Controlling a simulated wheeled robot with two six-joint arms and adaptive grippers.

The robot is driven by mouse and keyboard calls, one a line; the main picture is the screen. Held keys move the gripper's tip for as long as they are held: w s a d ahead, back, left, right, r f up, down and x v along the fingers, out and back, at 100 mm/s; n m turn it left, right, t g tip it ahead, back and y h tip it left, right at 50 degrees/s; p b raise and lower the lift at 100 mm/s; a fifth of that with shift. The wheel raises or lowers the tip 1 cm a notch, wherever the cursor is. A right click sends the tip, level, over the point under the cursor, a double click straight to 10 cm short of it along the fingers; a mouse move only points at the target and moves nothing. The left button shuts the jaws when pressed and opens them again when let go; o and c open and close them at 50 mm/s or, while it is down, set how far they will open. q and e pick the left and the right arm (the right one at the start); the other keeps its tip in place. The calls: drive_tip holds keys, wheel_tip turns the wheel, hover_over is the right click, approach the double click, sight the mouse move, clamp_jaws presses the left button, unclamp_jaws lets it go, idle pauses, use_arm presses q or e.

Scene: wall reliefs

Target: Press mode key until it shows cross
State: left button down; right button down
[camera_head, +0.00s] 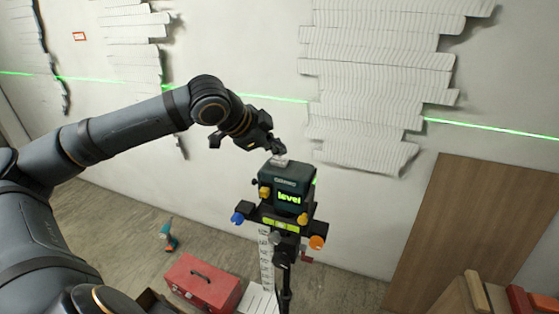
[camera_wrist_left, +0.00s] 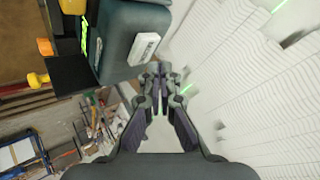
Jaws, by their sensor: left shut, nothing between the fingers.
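A pale key (camera_head: 281,161) sits on top of the dark body. In the left wrist view the level's body (camera_wrist_left: 126,28) is at the upper left, with the white key (camera_wrist_left: 143,48) on it. My left gripper (camera_head: 279,150) is shut and empty, its tips just above the key in the head view. In the wrist view the gripper (camera_wrist_left: 158,70) is close beside the key; contact cannot be told. My right gripper is out of view.
Ribbed relief panels (camera_head: 375,85) hang on the wall, crossed by a green laser line (camera_head: 480,130). A red toolbox (camera_head: 202,284) and a teal drill (camera_head: 169,236) are on the floor. A brown board (camera_head: 470,225) leans at the right. Coloured knobs stick out from the level's mount.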

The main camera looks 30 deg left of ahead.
sight(277, 162)
use_arm(q)
drive_tip(key=shift+f, duration=0.1)
idle(0.3)
drive_tip(key=shift+f+b, duration=0.3)
drive_tip(key=shift+b, duration=0.1)
drive_tip(key=shift+f+b, duration=0.5)
idle(0.5)
drive_tip(key=shift+r, duration=0.1)
drive_tip(key=shift+r+p, duration=0.8)
drive_tip(key=shift+p, duration=0.15)
wheel_tip(277, 162, up, 5)
drive_tip(key=p, duration=0.5)
idle(1.8)
